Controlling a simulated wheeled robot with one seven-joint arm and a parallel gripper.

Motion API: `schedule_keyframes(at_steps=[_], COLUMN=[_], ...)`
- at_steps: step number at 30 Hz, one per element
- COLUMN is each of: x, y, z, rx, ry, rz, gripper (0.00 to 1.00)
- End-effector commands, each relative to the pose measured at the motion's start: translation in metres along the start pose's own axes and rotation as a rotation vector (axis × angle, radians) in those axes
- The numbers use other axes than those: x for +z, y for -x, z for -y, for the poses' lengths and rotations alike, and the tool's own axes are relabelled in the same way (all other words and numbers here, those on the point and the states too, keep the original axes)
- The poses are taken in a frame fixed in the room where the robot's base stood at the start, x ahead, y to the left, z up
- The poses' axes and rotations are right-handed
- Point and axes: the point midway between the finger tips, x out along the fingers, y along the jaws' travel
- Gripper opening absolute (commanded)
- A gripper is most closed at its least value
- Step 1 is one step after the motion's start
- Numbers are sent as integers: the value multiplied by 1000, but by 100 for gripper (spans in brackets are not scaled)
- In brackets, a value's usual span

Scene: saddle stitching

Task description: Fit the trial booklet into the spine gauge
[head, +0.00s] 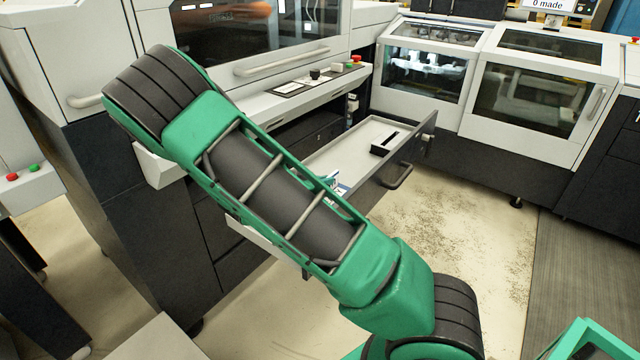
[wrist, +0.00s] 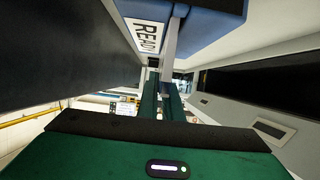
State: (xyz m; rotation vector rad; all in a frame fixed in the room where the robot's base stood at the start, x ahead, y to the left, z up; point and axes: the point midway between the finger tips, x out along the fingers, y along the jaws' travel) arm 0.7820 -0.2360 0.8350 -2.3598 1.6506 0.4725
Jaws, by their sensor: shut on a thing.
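The spine gauge, a small black block with a slot in its top (head: 388,147), stands in the open drawer in the head view. In the wrist view my gripper (wrist: 166,85) has its green fingers close together. It is shut on what looks like the trial booklet (wrist: 212,18), blue with a white label reading "READ", partly cut off by the frame. In the head view a small blue and white piece (head: 341,188), probably the booklet, shows past my arm, left of and nearer than the gauge. My arm hides the gripper there.
The pale drawer (head: 350,140) is pulled out, with a dark front and handle (head: 398,177). Grey machine cabinets with glass windows (head: 530,95) stand behind and to the right. A control ledge with buttons (head: 315,78) sits above the drawer. The floor to the right is clear.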

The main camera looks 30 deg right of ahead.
Motion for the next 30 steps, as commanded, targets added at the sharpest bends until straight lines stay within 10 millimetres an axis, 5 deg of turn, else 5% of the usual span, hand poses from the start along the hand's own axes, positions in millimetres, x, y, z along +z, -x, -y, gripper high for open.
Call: schedule_keyframes(at_steps=[5,6,8,19,30], x=[0,0,0,0,0], y=[0,0,0,5,68], z=[0,0,0,0,0], rx=[1,1,1,0,-3], ry=[-1,-1,-1,-1,-1], rz=[0,0,0,0,2], gripper=[0,15,25,25,25])
